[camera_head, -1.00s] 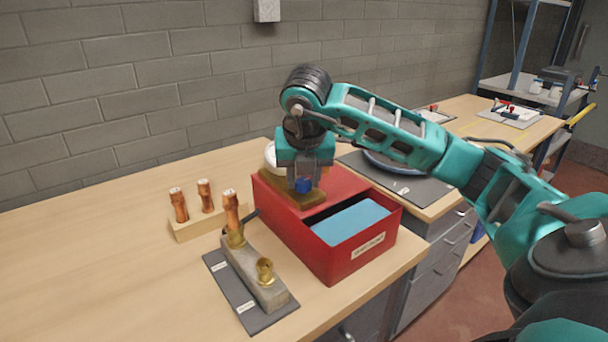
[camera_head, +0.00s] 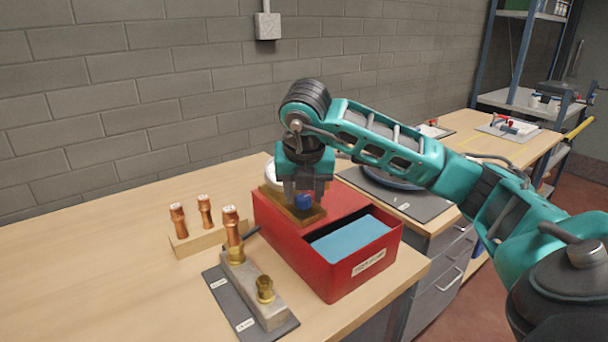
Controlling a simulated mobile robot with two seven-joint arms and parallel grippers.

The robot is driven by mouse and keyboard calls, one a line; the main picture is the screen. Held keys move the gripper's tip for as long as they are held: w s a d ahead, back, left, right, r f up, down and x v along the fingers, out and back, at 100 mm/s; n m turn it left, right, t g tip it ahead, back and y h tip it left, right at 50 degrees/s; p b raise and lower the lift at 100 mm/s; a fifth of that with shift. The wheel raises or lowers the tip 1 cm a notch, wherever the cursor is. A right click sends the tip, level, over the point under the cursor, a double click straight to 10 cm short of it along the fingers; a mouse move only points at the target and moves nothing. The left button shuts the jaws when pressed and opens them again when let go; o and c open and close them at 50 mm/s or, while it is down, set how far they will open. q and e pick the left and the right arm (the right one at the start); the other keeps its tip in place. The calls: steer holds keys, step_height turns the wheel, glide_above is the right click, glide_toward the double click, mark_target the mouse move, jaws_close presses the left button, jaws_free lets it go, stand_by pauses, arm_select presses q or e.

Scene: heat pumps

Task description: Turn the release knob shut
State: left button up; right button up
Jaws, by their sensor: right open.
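A small blue knob (camera_head: 303,202) sits on a brown wooden block (camera_head: 306,216) on the lid of the red box (camera_head: 280,222). I take it to be the release knob. My right gripper (camera_head: 304,198) points down over it, its fingers open with the knob between or just behind their tips. I cannot tell whether the fingers touch it. The knob's turn angle is too small to read. My left gripper is out of view.
The red box has an open front bay with a blue pad (camera_head: 350,239). Left of it, a grey fixture (camera_head: 251,286) holds a copper fitting and a brass one. Copper pieces stand in a wooden rack (camera_head: 193,241). The table's left side is clear.

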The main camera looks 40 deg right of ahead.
steer(key=v, duration=0.5)
steer(key=shift+a+r, duration=0.1)
steer(key=shift+r, duration=0.1)
steer(key=p+v, duration=0.3)
steer(key=v, duration=0.4)
steer(key=shift+p, duration=0.3)
